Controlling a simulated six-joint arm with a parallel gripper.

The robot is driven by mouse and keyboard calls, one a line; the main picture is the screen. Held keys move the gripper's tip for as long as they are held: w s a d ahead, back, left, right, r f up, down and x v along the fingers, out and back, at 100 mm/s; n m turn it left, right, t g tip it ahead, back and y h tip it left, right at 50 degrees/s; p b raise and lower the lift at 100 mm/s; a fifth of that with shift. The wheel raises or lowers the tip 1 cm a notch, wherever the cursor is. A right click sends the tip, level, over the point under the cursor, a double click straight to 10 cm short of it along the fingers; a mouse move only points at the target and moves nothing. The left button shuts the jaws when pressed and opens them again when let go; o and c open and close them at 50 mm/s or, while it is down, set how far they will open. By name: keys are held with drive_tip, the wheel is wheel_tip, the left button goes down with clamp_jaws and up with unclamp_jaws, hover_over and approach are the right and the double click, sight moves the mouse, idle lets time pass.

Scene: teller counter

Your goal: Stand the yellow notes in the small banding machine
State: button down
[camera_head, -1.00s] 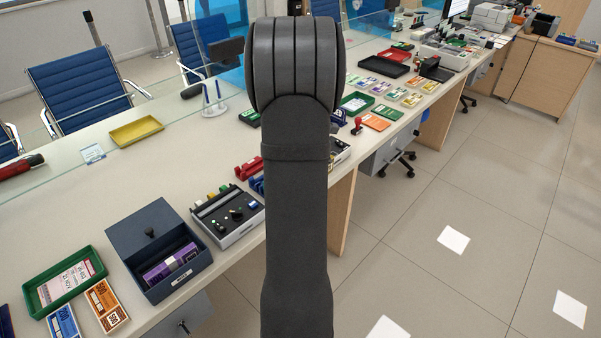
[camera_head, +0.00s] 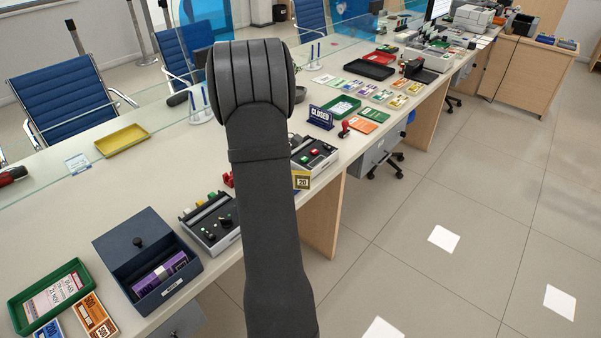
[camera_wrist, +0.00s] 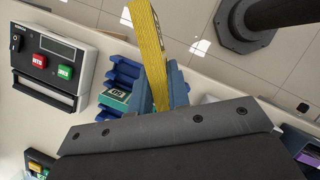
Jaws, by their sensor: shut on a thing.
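My gripper (camera_wrist: 162,98) is shut on the yellow notes (camera_wrist: 149,45), which stick out beyond the fingertips in the wrist view. In the head view my arm hides the gripper; only an end of the notes (camera_head: 301,180), marked 20, shows right of the arm. The notes are held above the counter's front edge. A grey machine (camera_head: 316,154) with red and green buttons stands just behind them; what seems the same machine (camera_wrist: 50,62) is left of the gripper in the wrist view. Another machine (camera_head: 210,221) with knobs stands left of my arm. I cannot tell which is the small banding machine.
A blue rack (camera_wrist: 123,75) with a green bundle (camera_wrist: 116,97) lies close left of the notes in the wrist view. A dark open box (camera_head: 150,262) and a green tray (camera_head: 45,298) stand at the left. A CLOSED sign (camera_head: 321,117) stands behind the button machine.

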drive_tip(key=shift+s+a+f+m+g+y, duration=0.55)
drive_tip(key=shift+a+m+y, duration=0.75)
drive_tip(key=shift+a+m, duration=2.85)
drive_tip(key=shift+s+a+f+m+g+y, duration=0.3)
drive_tip(key=shift+a+f+m+y, duration=0.7)
drive_tip(key=shift+a+m, duration=3.15)
drive_tip(key=shift+s+a+f+m+g+y, duration=0.4)
drive_tip(key=shift+a+m+y, duration=1.2)
drive_tip(key=shift+a+m, duration=2.55)
drive_tip(key=shift+d+f, duration=0.15)
drive_tip(key=shift+f, duration=0.9)
drive_tip(key=c, duration=1.3)
unclamp_jaws()
wheel_tip(320, 180, up, 7)
